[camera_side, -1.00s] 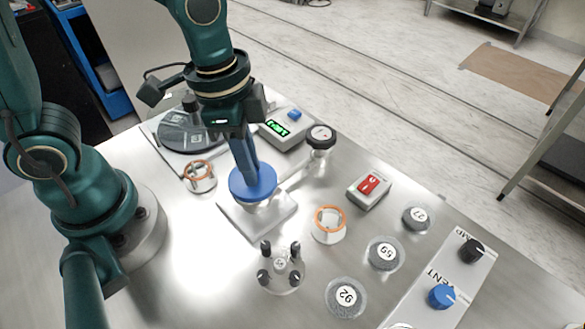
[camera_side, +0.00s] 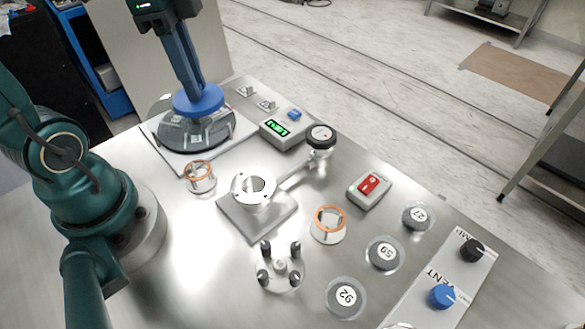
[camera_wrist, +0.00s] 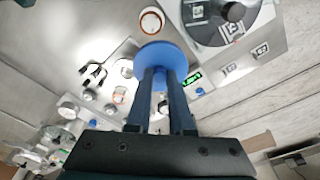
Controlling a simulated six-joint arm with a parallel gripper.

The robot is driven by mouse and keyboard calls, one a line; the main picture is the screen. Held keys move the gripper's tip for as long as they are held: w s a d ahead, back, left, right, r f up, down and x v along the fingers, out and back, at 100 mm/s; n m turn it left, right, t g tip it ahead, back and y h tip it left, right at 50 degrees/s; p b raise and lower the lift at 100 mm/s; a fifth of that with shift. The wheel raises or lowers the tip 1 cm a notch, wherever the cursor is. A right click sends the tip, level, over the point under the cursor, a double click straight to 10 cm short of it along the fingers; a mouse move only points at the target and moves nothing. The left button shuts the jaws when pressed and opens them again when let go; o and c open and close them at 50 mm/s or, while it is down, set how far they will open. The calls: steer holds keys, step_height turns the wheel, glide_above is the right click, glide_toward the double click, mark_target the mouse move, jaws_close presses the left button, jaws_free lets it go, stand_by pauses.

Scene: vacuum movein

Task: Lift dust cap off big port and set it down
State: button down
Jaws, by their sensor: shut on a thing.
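My gripper (camera_side: 190,84) is shut on the blue dust cap (camera_side: 199,101), a round disc with a stem between the fingers. In the side view the cap is in the air, in front of the dark round dish on the back-left plate; its exact height is hard to tell. In the wrist view the cap (camera_wrist: 160,62) shows beyond the fingers and hides part of the bench. The big port (camera_side: 254,187) is an open metal flange on a square base near the middle of the bench, with its bore uncovered.
The dark dish (camera_side: 196,138) sits on a flat plate at the back left. A green-lit readout box (camera_side: 283,128), a gauge (camera_side: 320,137), two orange-rimmed rings (camera_side: 329,222), a red switch box (camera_side: 370,187) and several numbered discs (camera_side: 385,253) stand around the port.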

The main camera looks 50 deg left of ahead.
steer(key=shift+a+r, duration=0.45)
steer(key=shift+r, duration=1.35)
steer(key=w+f, duration=0.2)
steer(key=f, duration=0.2)
steer(key=w+d+f, duration=0.1)
steer(key=w+f, duration=0.1)
steer(key=f, duration=0.3)
steer(key=w+f, duration=0.2)
steer(key=f, duration=0.3)
steer(key=shift+w+d, duration=0.1)
steer(key=shift+d, duration=0.2)
steer(key=shift+f, duration=2.6)
